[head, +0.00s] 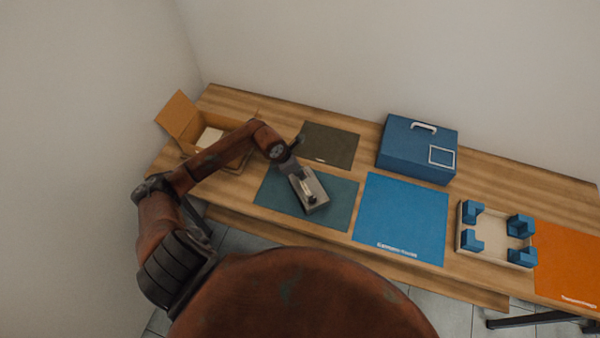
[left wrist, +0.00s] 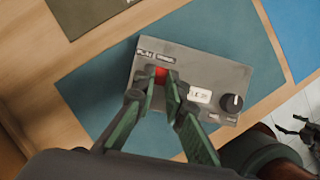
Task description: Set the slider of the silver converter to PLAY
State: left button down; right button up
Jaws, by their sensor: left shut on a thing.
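The silver converter (head: 318,201) lies on the dark teal mat. In the left wrist view the converter (left wrist: 205,72) shows a black knob, a white display and a red slider part (left wrist: 161,74) near two small labels. The left label seems to read PLAY; the other is too small to read. My left gripper (left wrist: 162,90) is shut on the slider, with its fingertips at the red part. In the head view the left gripper (head: 306,188) is over the converter. The fingers hide much of the slider and its track. A dark claw-like shape, possibly my right gripper (left wrist: 306,130), shows at the right edge.
An open cardboard box (head: 178,115) stands at the left end of the wooden table. A blue case (head: 418,150) stands at the back. A tray with blue corner blocks (head: 494,253) stands at the right. The bright blue mat (head: 400,220) is bare.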

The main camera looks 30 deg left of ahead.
pick_arm(q)
jog(key=shift+a, duration=0.1)
dwell(0.3)
jog(key=shift+w+a+f+b, duration=0.1)
jog(key=shift+w+a+b, duration=0.3)
jog(key=shift+a, duration=0.2)
jog(key=shift+w+a+f+b, duration=0.1)
jog(key=shift+w+a+b, duration=0.2)
jog(key=shift+a+b, duration=0.25)
jog(key=shift+r, duration=0.25)
jog(key=c, duration=2)
grip_release()
jog(key=shift+o, duration=0.2)
jog(key=v, duration=1.2)
